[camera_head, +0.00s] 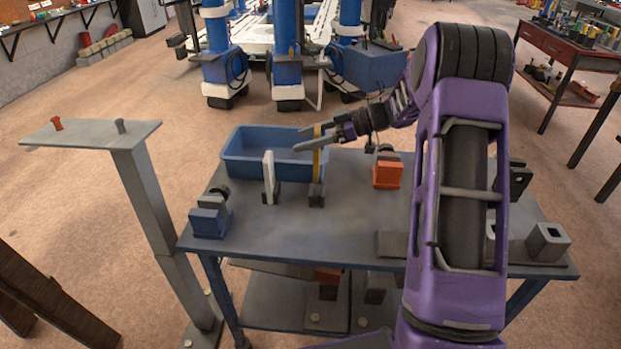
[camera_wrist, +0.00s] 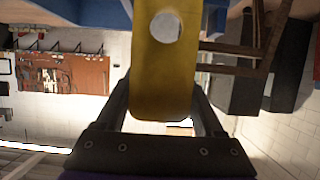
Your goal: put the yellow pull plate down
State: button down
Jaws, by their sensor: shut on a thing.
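The yellow pull plate (camera_head: 317,165) stands upright over the bench, its lower end at a small dark block (camera_head: 316,197). I cannot tell whether it is seated in the block or just in front of it. My gripper (camera_head: 314,140) reaches in from the right and is shut on the plate near its upper end. In the wrist view the plate (camera_wrist: 165,75), with a round hole, lies between the two fingers (camera_wrist: 162,112).
A blue bin (camera_head: 240,170) stands behind and left. A white upright plate (camera_head: 268,178) is close on the left. A blue clamp block (camera_head: 209,218) sits at the left corner, an orange block (camera_head: 387,174) to the right. The grey bench top (camera_head: 300,235) is clear in front.

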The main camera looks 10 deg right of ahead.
notch_tip(320, 180, down, 9)
jog(key=b, duration=0.1)
jog(key=shift+s, duration=0.3)
jog(key=shift+c, duration=1.7)
grip_release()
jog(key=shift+o, duration=1.1)
jog(key=shift+w, duration=0.15)
jog(key=shift+o, duration=0.6)
jog(key=shift+r, duration=0.2)
jog(key=shift+d+r, duration=0.25)
jog(key=shift+d, duration=0.15)
jog(key=p+v, duration=0.1)
jog(key=v, duration=1)
jog(key=shift+r, duration=0.15)
